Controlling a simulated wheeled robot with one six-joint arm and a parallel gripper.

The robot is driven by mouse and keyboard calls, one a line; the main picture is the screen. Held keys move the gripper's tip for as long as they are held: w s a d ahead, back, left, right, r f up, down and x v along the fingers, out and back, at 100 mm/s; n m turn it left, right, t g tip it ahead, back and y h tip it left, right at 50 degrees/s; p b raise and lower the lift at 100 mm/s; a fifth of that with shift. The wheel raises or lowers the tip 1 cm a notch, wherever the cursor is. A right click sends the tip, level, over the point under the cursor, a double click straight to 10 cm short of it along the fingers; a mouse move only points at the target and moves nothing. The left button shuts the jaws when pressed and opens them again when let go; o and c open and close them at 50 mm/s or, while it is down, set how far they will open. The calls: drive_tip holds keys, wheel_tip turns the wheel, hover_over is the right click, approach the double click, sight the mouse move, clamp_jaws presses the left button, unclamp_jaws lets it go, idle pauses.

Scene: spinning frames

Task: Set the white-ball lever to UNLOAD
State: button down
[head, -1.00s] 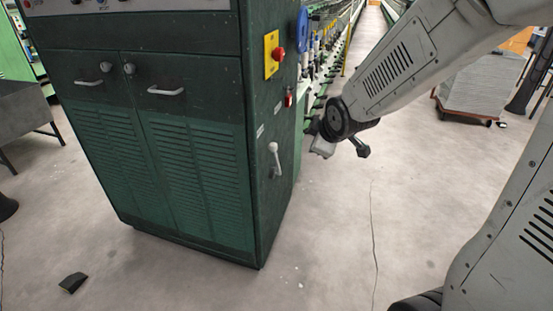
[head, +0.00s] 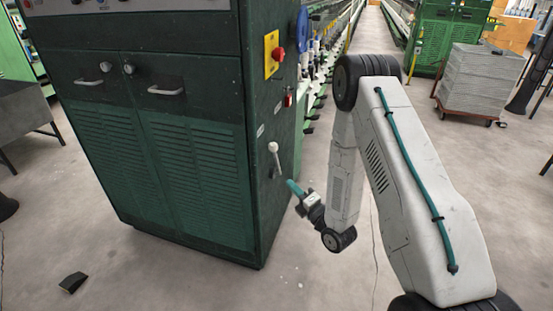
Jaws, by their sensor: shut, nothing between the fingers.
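The white-ball lever (head: 275,157) is on the right side face of the green machine cabinet (head: 195,180). Its white ball is at the top, and its arm slants down and slightly right to a pivot. A small pale label sits above it; its lettering is too small to read. My gripper (head: 291,185) is shut and empty, with teal fingers pointing left toward the cabinet's side. In the picture it is just right of and below the lever, and it appears apart from it. The exact gap in depth cannot be told.
A yellow plate with a red button (head: 272,54) and a small red switch (head: 288,99) are above the lever. A long spinning frame runs back behind the cabinet. A stack of grey crates (head: 480,82) stands on a dolly at right. A dark scrap (head: 72,282) lies on open floor.

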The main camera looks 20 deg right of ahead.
idle(0.3)
drive_tip(key=d+x, duration=0.2)
drive_tip(key=x, duration=1)
drive_tip(key=shift+w+d+r, duration=0.2)
drive_tip(key=shift+w+r, duration=0.3)
drive_tip(key=shift+w, duration=0.25)
